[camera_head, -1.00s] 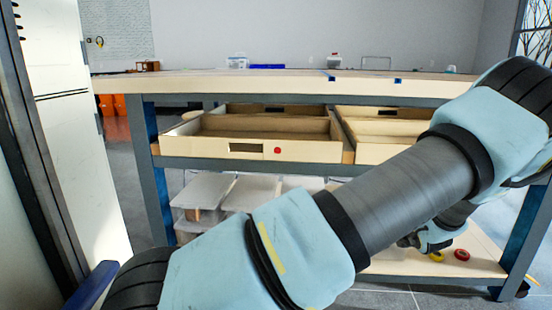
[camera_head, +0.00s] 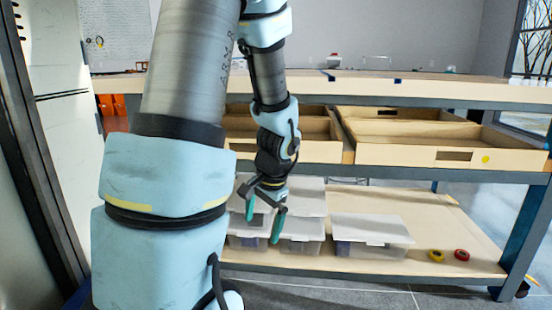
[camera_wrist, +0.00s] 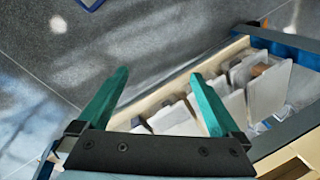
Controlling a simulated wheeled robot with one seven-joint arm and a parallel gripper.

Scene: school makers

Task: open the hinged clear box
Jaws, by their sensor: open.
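Several clear boxes with whitish lids sit on the lower shelf of the workbench. One clear box (camera_head: 368,249) stands apart on the right, its lid lying flat over it. Another clear box (camera_head: 302,247) stands left of it, just right of my gripper in the picture. I cannot tell which box is the hinged one. My gripper (camera_head: 264,222) is open and empty, pointing down in front of the left boxes and hiding part of them. In the wrist view its two green fingers (camera_wrist: 160,75) are spread, with the row of boxes (camera_wrist: 262,92) beyond and to the right.
Open wooden drawers (camera_head: 400,154) jut out above the lower shelf (camera_head: 463,225). A yellow ring (camera_head: 436,255) and a red ring (camera_head: 462,255) lie on the shelf's right part. The bench leg (camera_head: 525,225) bounds the right side. Grey floor is clear in front.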

